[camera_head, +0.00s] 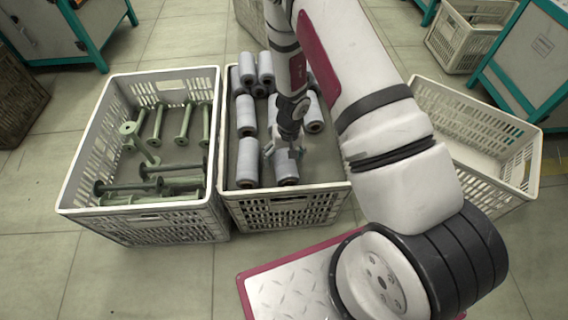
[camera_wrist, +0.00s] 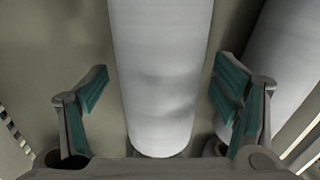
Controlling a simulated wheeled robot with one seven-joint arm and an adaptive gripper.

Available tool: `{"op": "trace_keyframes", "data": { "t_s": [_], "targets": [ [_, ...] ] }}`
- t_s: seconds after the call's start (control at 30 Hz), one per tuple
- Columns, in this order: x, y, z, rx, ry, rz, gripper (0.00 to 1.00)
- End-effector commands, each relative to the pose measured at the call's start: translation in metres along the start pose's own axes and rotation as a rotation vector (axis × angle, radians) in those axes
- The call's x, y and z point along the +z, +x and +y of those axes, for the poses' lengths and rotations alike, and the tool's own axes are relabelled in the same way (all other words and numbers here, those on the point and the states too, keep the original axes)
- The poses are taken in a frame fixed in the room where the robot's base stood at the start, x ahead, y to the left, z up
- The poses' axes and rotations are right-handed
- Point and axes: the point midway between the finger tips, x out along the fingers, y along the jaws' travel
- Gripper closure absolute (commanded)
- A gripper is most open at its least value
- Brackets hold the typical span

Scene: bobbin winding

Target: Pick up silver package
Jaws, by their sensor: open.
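Several silver-grey packages, thread-wound cylinders on dark cores, stand or lie in the middle crate (camera_head: 290,205). One silver package (camera_wrist: 155,75) fills the centre of the wrist view, between my gripper's fingers, with a visible gap on each side. My gripper (camera_wrist: 155,103) is open, with its teal-padded fingers on either side of that package. In the head view my gripper (camera_head: 283,150) is low in the middle crate, above the front packages, and partly hidden by my arm. Another silver package (camera_wrist: 285,60) is close to the right finger. A front-left package (camera_head: 247,162) lies beside my gripper.
The left crate (camera_head: 140,215) holds several green empty bobbins (camera_head: 150,185). A crate on the right (camera_head: 480,120) shows a bare interior where visible, partly behind my arm. Crate walls stand close around the packages. Teal-framed machines stand at the back.

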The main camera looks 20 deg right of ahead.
Motion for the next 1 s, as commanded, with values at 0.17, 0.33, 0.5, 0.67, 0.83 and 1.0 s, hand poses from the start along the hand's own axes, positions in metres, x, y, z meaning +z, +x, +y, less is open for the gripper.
{"op": "trace_keyframes", "data": {
  "t_s": [0.17, 0.33, 0.5, 0.67, 0.83, 1.0],
  "targets": [
    [-0.001, 0.008, 0.0, 0.0, 0.001, 0.001, 0.19],
    [-0.001, 0.007, 0.0, 0.0, 0.001, 0.001, 0.21],
    [-0.001, 0.007, 0.0, 0.0, 0.001, 0.001, 0.59],
    [-0.001, 0.007, 0.0, 0.0, 0.0, 0.002, 0.8],
    [-0.001, 0.006, 0.0, 0.0, 0.0, 0.002, 0.8],
    [-0.001, -0.011, -0.002, 0.0, -0.001, 0.003, 0.8]
  ]
}}
